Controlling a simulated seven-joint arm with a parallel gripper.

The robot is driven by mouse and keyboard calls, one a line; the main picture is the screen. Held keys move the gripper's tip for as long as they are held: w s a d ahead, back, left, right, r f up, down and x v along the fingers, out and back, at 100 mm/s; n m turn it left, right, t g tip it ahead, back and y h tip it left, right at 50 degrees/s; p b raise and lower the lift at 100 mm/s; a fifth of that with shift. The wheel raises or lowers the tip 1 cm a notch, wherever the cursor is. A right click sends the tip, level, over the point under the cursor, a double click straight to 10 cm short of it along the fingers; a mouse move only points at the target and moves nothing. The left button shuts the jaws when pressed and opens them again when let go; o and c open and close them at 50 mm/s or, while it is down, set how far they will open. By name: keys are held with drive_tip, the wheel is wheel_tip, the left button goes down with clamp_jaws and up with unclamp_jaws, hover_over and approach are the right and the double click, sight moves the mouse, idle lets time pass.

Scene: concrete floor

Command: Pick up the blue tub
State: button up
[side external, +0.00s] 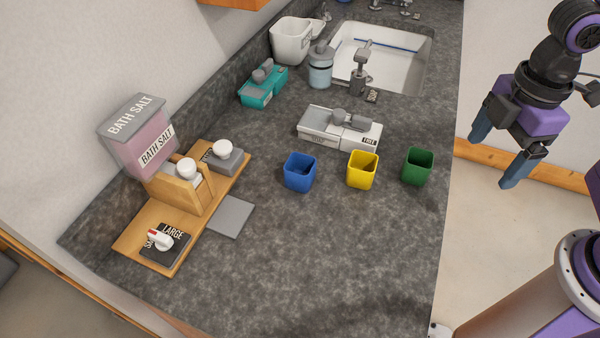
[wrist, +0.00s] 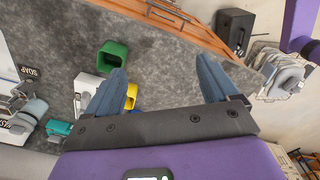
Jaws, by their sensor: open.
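The blue tub (side external: 300,172) is a small open square cup standing upright on the grey countertop in the side view. It is the leftmost of a row with a yellow tub (side external: 362,169) and a green tub (side external: 418,166). My gripper (side external: 493,155) is open and empty, off the counter's right edge and well away from the blue tub. In the wrist view, my gripper's two blue fingers (wrist: 168,82) are spread apart. The green tub (wrist: 113,56) and part of the yellow tub (wrist: 131,96) show there.
A white-and-grey dispenser (side external: 338,130) stands just behind the tubs. A sink (side external: 380,55), a soap bottle (side external: 320,66) and a teal box (side external: 263,87) are farther back. A wooden bath salt dispenser (side external: 180,195) stands at left. The counter in front of the tubs is clear.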

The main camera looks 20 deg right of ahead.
drive_tip(key=w+a+r+n, duration=0.2)
drive_tip(key=w+a+n, duration=0.4)
drive_tip(key=w+a, duration=0.6)
drive_tip(key=n, duration=0.6)
hover_over(301, 168)
drive_tip(key=s+a, duration=0.1)
drive_tip(key=s, duration=0.1)
wheel_tip(301, 168, down, 18)
drive_tip(key=shift+w+d+r, duration=0.1)
drive_tip(key=shift+r, duration=0.05)
drive_tip(key=c, duration=1)
